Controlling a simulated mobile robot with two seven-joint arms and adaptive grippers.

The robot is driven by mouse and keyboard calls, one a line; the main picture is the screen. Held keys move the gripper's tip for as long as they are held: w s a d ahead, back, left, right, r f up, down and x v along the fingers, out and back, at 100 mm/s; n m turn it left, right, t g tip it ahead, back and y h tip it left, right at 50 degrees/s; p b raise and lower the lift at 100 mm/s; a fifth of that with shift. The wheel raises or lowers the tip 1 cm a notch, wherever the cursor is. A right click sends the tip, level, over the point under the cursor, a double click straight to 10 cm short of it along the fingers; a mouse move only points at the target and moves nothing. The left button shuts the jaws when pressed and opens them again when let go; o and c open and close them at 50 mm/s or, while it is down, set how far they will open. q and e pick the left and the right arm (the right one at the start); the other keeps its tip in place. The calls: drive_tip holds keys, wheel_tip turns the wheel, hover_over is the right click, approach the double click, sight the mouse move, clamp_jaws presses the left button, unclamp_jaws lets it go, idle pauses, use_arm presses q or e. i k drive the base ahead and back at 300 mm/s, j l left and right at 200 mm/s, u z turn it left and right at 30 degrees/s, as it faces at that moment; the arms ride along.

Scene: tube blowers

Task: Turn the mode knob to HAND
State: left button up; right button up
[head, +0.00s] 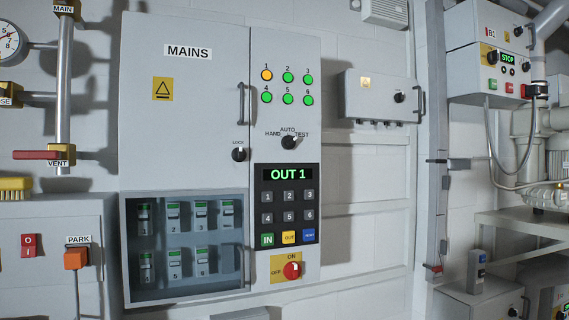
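The mode knob (289,143) is a small black rotary knob on the right panel of the grey MAINS cabinet (190,100). The labels HAND (272,134), AUTO (287,129) and TEST (302,135) stand around its top, from left to right. Its pale pointer seems to lean up and right, towards TEST, but it is small. Neither of my grippers is in the head view, and nothing touches the knob.
Below the knob are a keypad (287,207) with display OUT 1 and a red OFF/ON switch (292,270). Above are several lamps; lamp 1 (267,75) is amber, the others green. A LOCK knob (239,154) and door handle (243,104) sit left. The space before the panel looks clear.

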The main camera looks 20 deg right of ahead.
sight(288, 142)
drive_tip(key=i+l+z, duration=0.15)
drive_tip(key=z, duration=1.3)
drive_tip(key=i+z, duration=0.2)
drive_tip(key=i+j, duration=0.05)
drive_tip(key=i, duration=0.05)
